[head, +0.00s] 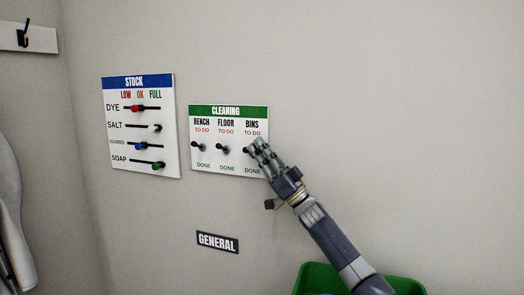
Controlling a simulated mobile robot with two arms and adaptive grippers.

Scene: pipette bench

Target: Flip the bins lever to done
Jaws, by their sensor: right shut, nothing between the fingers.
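The cleaning board (229,168) hangs on the wall with a green header and three columns: bench, floor and bins. Each column has "to do" in red above and "done" in green below. The bins lever (247,150) is a dark knob, partly hidden by my right gripper; its exact position is hard to tell. The bench lever (198,146) and floor lever (222,149) are dark knobs around mid-height. My right gripper (258,147) is shut and empty, with its fingertips at or just beside the bins lever; contact cannot be told. My left gripper is not in view.
A stock board (112,144) with coloured sliders hangs to the left. A "general" sign (217,242) is below the cleaning board. A green bin (401,285) stands at the lower right, behind my right arm. The wall at upper right is bare.

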